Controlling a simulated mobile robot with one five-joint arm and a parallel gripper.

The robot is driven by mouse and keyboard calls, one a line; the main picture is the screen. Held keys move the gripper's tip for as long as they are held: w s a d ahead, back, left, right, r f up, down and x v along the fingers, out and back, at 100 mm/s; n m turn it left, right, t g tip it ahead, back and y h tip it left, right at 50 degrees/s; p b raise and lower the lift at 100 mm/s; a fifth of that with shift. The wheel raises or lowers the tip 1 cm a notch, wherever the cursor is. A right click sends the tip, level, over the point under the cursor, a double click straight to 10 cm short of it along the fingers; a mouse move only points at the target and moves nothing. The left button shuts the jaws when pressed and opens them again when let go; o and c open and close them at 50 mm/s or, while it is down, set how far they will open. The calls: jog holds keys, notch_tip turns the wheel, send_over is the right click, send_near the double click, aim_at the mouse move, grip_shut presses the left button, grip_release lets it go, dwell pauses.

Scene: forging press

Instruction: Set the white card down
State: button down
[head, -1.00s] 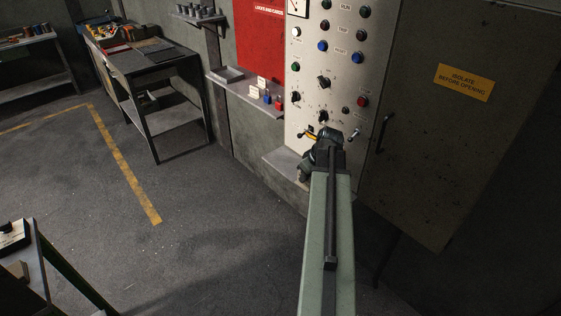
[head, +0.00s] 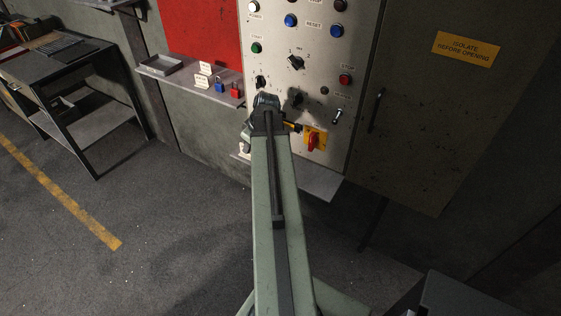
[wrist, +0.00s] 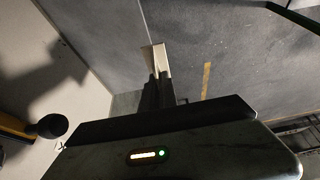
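A pale card-like piece (wrist: 153,60), which I take to be the white card, stands at the fingertips of my gripper (wrist: 158,88) in the wrist view. The fingers look closed on its lower end. In the head view my gripper (head: 246,138) is mostly hidden by my own arm, in front of the lower left of the control panel (head: 300,110). A small white patch (head: 244,149) shows beneath it, just above a low ledge (head: 322,182). I cannot tell whether the card touches the ledge.
A wall shelf (head: 190,82) holds a grey tray (head: 160,65), small white cards (head: 204,75), a blue padlock (head: 219,85) and a red padlock (head: 236,90). A red-and-yellow switch (head: 314,139) sits right of my gripper. A cabinet door (head: 430,130) stands right; floor is open left.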

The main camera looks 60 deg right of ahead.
jog(key=s+d, duration=0.1)
jog(key=s, duration=0.2)
jog(key=s+d, duration=0.2)
jog(key=s, duration=0.1)
jog(key=s+d+f, duration=0.1)
jog(key=s+d, duration=0.1)
jog(key=s, duration=0.1)
jog(key=shift+s+d+b, duration=0.15)
jog(key=shift+s+b, duration=0.15)
jog(key=shift+b, duration=0.1)
jog(key=f+b, duration=0.2)
jog(key=s+f+b, duration=0.1)
jog(key=shift+d+f+b, duration=0.25)
jog(key=shift+f+b, duration=0.05)
jog(key=shift+b, duration=0.05)
jog(key=shift+f, duration=0.25)
jog(key=shift+r, duration=0.25)
jog(key=shift+f, duration=0.25)
jog(key=c, duration=1.6)
grip_release()
jog(key=shift+r, duration=0.1)
jog(key=shift+c, duration=0.2)
